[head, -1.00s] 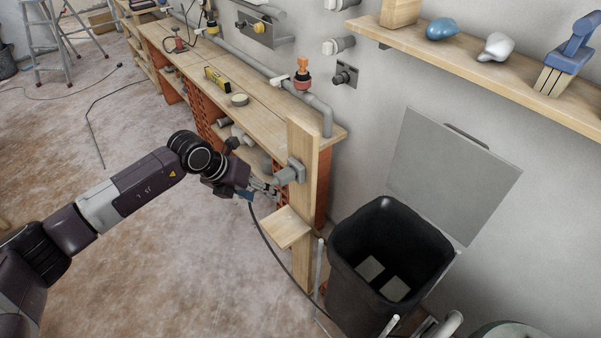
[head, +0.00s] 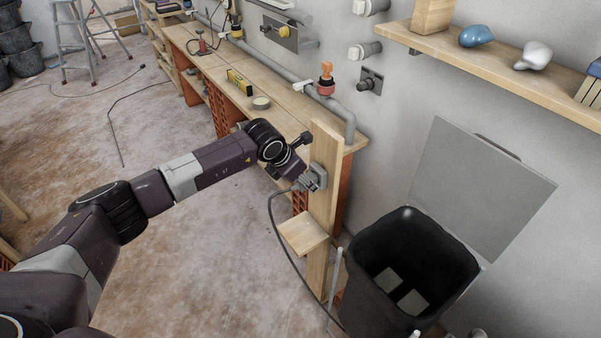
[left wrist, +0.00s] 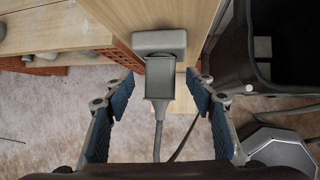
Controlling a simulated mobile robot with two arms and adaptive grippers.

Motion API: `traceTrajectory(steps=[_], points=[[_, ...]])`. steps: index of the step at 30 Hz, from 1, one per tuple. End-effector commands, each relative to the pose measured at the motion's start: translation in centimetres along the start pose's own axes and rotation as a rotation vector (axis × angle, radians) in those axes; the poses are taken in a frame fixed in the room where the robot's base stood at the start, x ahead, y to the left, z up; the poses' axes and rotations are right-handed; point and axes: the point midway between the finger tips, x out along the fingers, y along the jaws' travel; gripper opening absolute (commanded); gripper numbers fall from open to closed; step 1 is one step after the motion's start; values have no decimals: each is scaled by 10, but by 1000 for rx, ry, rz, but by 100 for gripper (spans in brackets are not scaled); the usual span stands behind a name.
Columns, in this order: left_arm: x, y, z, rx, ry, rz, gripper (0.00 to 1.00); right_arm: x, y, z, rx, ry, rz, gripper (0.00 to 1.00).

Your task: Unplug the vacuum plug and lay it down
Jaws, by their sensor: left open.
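The grey vacuum plug (left wrist: 160,80) sits in a grey socket (left wrist: 160,42) on an upright wooden post. A dark cable (left wrist: 159,138) runs from the plug back toward me. In the head view the socket (head: 318,176) shows on the post, and the cable (head: 276,228) hangs down in a curve. My left gripper (left wrist: 161,88) is open, with one blue-padded finger on each side of the plug and gaps between pads and plug. In the head view my left gripper (head: 306,183) is at the socket and partly hides the plug. My right gripper is not in view.
A small wooden ledge (head: 303,235) juts from the post below the socket. A black open bin (head: 360,250) stands to the right. A workbench (head: 285,103) with a level and tape runs behind the post. A wall shelf (head: 490,58) is at upper right.

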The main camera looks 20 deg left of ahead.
Motion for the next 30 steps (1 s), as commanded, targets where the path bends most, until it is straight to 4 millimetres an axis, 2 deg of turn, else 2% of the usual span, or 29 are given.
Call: traceTrajectory(steps=[9, 22, 23, 30], points=[[3, 0, 0, 1, 0, 0, 51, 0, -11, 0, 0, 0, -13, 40], [3, 0, 0, 0, 0, 0, 3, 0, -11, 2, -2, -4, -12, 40], [3, 0, 0, 0, 0, 0, 26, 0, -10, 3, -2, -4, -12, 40], [3, 0, 0, 0, -1, 0, 0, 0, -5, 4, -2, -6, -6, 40]])
